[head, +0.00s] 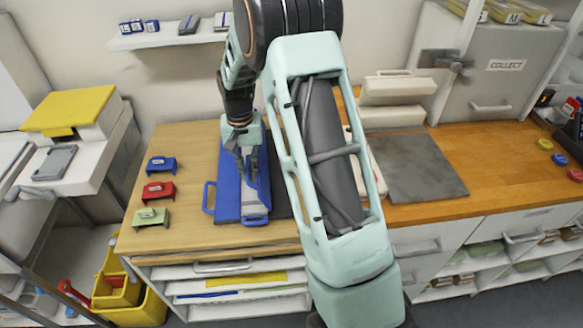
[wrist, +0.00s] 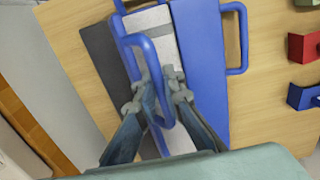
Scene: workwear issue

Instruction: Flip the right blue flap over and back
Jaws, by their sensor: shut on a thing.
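A blue folding board lies on the wooden counter. Its left blue flap (head: 228,183) lies flat and open to the left; it also shows in the wrist view (wrist: 200,70). A pale grey middle panel (wrist: 160,35) shows between the flaps. The right blue flap (head: 263,182) appears as a narrow strip, raised and seen nearly edge-on. My gripper (wrist: 160,92) is at this flap's blue loop handle (wrist: 150,58), with its fingers closed on the handle. In the head view my gripper (head: 243,150) is over the board's far part, and my arm hides some of the right side.
A dark mat (head: 280,185) lies just right of the board, and a grey mat (head: 425,167) lies farther right. Blue (head: 161,164), red (head: 159,191) and green (head: 151,217) holders stand at the counter's left. White boxes (head: 392,102) stand at the back.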

